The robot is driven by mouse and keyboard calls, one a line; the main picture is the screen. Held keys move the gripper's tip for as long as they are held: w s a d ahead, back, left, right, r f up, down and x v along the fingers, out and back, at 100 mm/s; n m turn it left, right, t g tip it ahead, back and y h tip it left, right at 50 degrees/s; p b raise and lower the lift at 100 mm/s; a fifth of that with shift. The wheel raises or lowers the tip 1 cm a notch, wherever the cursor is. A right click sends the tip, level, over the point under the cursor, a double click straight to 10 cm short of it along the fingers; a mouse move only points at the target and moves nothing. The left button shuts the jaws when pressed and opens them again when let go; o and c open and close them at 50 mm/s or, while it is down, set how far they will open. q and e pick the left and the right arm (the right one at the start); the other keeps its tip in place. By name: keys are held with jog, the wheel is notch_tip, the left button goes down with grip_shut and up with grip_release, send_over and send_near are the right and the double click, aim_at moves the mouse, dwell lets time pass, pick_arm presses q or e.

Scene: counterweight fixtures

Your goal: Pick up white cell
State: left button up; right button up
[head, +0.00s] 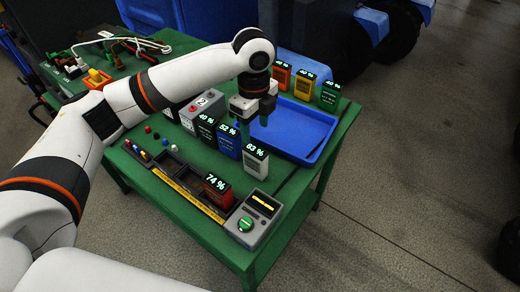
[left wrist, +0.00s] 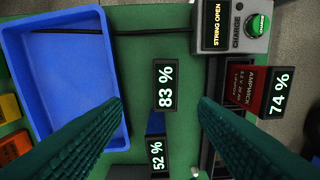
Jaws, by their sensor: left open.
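The white cell (head: 256,162) stands upright on the green table, its top display reading 83 %. In the left wrist view its dark top (left wrist: 166,85) shows from above, between my two fingers and a little ahead of the line of their tips. My left gripper (head: 256,122) is open and empty, above and close to the cell. In the left wrist view its green ribbed fingers (left wrist: 161,106) are spread with a gap on both sides of the cell. My right gripper is not in view.
A blue cell (head: 228,140) reading 52 % stands close beside the white one, with a dark cell at 40 % beyond. A blue tray (head: 295,130) lies behind. A red cell (head: 217,188) at 74 % sits in the rack beside a grey charger (head: 254,218) showing STRING OPEN.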

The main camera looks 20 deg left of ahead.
aim_at(255, 150)
pick_arm(q)
jog(key=f, duration=0.5)
jog(key=shift+s+f, duration=0.1)
jog(key=shift+s, duration=0.3)
jog(key=shift+f, duration=0.3)
notch_tip(255, 150, down, 4)
jog(key=shift+d+f+p, duration=0.1)
jog(key=shift+p, duration=0.6)
jog(key=shift+f, duration=0.65)
jog(key=shift+r, duration=0.1)
grip_shut()
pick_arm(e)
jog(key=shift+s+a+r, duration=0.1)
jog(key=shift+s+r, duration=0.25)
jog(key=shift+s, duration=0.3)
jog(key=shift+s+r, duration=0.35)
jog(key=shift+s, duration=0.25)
